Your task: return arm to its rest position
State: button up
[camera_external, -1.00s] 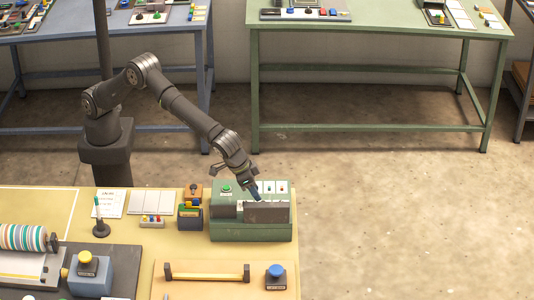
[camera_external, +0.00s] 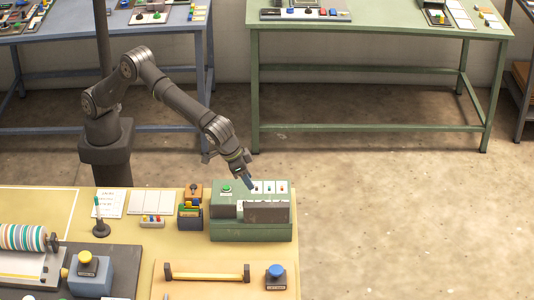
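My arm reaches from its base behind the yellow table over to the green press machine (camera_external: 250,231). My gripper (camera_external: 249,183) hangs just above the back part of the machine, pointing down, near its white panels. Its bluish fingertips show small, and I cannot tell whether they are apart or together. The grey plate (camera_external: 267,212) stands at the machine's front, below and apart from the gripper.
On the yellow table are a yellow bar (camera_external: 207,272), a blue knob (camera_external: 276,272), a small bin (camera_external: 190,215), a pen stand (camera_external: 101,226) and a striped roll (camera_external: 22,237). Bare floor lies right of the table. A green table (camera_external: 380,25) stands behind.

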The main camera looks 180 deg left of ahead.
jog(key=x, duration=1)
jog(key=shift+a+f, duration=0.1)
jog(key=shift+f, duration=0.25)
jog(key=shift+s+r+m+t, duration=0.2)
jog(key=shift+m+t, duration=0.1)
jog(key=shift+m, duration=0.4)
jog(key=m+t, duration=0.1)
jog(key=m, duration=0.1)
jog(key=shift+m, duration=0.3)
jog(key=shift+s+a+m+t+h, duration=0.15)
jog(key=shift+m+t, duration=0.2)
jog(key=shift+m, duration=0.6)
jog(key=shift+s+d+m+t+h, duration=0.1)
jog(key=shift+m+t, duration=0.2)
jog(key=shift+m, duration=0.7)
jog(key=shift+s+a+m+t+h, duration=0.15)
jog(key=shift+m+t, duration=0.2)
jog(key=shift+m, duration=0.6)
jog(key=shift+v, duration=2.15)
jog(key=shift+w+f, duration=0.1)
jog(key=shift+w, duration=0.05)
